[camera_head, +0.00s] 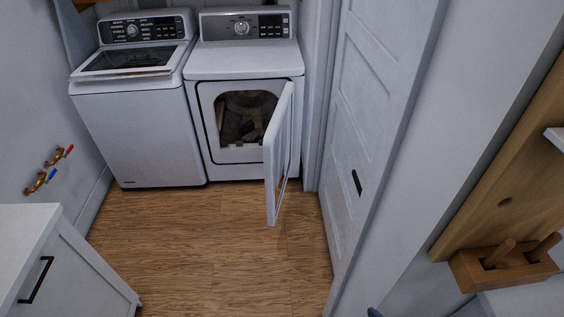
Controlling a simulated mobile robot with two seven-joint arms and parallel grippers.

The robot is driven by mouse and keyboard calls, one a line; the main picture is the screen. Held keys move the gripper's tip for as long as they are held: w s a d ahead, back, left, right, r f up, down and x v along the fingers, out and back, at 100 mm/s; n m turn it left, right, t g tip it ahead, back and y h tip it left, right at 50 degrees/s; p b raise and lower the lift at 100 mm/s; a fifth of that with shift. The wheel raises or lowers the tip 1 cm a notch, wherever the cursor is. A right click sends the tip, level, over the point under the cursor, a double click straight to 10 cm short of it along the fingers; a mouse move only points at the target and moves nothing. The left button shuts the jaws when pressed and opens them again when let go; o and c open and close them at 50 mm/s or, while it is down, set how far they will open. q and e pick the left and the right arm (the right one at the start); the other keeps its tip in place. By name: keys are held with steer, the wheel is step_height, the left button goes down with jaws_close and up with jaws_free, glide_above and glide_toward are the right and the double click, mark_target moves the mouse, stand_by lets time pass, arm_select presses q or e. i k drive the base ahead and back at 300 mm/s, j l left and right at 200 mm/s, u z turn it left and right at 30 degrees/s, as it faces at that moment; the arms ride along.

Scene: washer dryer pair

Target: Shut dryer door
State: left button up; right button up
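The dryer (243,69) is the white front-loading machine at the back, right of the top-loading washer. Its door (279,153) stands open, hinged on the right side of the opening and swung out toward me, so I see it nearly edge-on. The round drum opening (243,115) is exposed, and dark brownish contents show inside. Neither of my grippers is clearly visible in the head view, so their state does not show.
The washer (150,125) stands left of the dryer. A white room door (362,120) is close on the right. A white cabinet (75,268) is at the front left, and a wooden peg rack (505,265) at the right. The wood floor (200,245) between is clear.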

mark_target(277, 143)
steer(key=l, duration=0.35)
steer(key=k, duration=0.2)
steer(key=j+z, duration=0.25)
steer(key=i+j+z, duration=0.2)
steer(key=j, duration=0.15)
steer(key=i+j+z, duration=0.15)
steer(key=j, duration=0.2)
steer(key=i+j+z, duration=0.2)
steer(key=j, duration=0.15)
